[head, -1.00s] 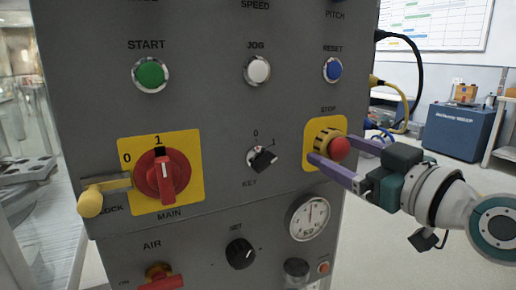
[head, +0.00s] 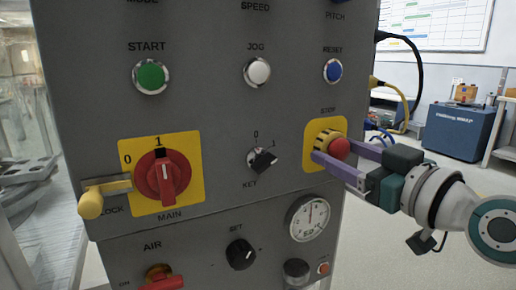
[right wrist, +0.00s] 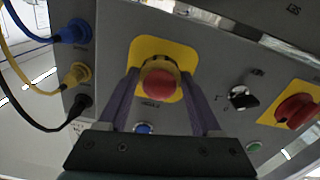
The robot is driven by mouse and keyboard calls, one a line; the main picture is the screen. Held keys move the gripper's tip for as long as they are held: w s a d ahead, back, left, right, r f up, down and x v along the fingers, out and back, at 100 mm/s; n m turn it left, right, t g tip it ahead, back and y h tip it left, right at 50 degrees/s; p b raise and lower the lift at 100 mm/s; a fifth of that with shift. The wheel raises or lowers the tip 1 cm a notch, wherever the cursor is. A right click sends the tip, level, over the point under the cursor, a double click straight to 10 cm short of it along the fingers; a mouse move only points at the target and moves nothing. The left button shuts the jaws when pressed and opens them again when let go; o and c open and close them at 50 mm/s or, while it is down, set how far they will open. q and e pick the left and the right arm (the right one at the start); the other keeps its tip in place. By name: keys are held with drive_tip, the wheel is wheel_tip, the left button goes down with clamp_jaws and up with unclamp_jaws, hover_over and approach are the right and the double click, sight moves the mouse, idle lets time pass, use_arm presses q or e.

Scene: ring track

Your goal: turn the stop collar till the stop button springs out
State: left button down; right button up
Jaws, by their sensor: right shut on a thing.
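The red stop button (head: 339,149) sits in a yellow ribbed stop collar (head: 326,138) on a yellow plate at the right side of the grey panel. The right wrist view also shows the button (right wrist: 159,83) and the collar (right wrist: 172,65) from close up. My right gripper (head: 338,154) comes in from the right, its purple fingers on either side of the collar, shut on it. Part of the collar is hidden behind the button and the near finger. I cannot tell whether the button is in or out. My left gripper is not in view.
A red main switch (head: 162,179) with a yellow lock handle (head: 92,201) is at left. A black key switch (head: 262,160), a gauge (head: 308,215) and a blue reset button (head: 333,71) surround the collar. Cables (head: 405,90) hang off the panel's right side.

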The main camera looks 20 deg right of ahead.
drive_tip(key=m+p, duration=0.1)
drive_tip(key=m, duration=0.3)
drive_tip(key=shift+r+m, duration=0.1)
drive_tip(key=shift+m, duration=0.2)
drive_tip(key=shift+a+m+p, duration=0.15)
drive_tip(key=shift+m+p, duration=0.35)
drive_tip(key=shift+m, duration=1.7)
drive_tip(key=o, duration=1.4)
drive_tip(key=s, duration=1)
drive_tip(key=shift+d+p, duration=0.4)
